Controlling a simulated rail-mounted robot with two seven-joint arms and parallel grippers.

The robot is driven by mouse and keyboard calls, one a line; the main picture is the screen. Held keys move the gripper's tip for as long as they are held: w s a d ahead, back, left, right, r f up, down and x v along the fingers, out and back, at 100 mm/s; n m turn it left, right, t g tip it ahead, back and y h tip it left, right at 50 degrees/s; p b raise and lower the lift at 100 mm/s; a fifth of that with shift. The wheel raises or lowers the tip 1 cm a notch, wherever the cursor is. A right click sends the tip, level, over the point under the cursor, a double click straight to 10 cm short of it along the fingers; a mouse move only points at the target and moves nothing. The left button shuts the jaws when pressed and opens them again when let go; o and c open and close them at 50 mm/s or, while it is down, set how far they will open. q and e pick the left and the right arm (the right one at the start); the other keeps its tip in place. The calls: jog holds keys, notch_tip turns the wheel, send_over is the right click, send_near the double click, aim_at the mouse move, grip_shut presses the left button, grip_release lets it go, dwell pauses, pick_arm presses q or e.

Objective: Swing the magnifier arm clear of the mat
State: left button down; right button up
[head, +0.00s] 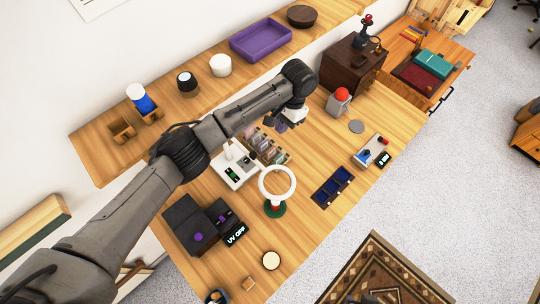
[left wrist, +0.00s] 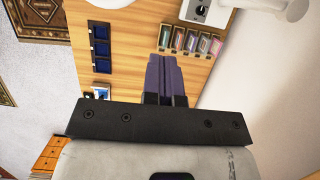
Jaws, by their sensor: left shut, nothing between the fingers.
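I cannot make out a separate mat under the ring. My left gripper (head: 282,126) hangs over the table above and behind the ring, apart from it. In the left wrist view its purple-grey fingers (left wrist: 166,76) are shut together with nothing between them. My right gripper is not in view.
A row of small framed pieces (head: 268,146) and a white device (head: 233,168) lie behind the ring. A dark blue divided tray (head: 333,186) lies to its right. A black box (head: 190,224) and a "UV OFF" sign (head: 236,234) stand to its left. Bare wood (head: 306,150) shows between gripper and tray.

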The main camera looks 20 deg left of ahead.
pick_arm(q)
jog(key=shift+f, duration=0.1)
jog(key=s+a+f+p, duration=0.3)
jog(key=s+f, duration=0.3)
jog(key=f, duration=0.4)
jog(key=shift+s+p, duration=0.15)
jog(key=shift+p, duration=0.2)
jog(key=shift+f, duration=0.1)
dwell(0.4)
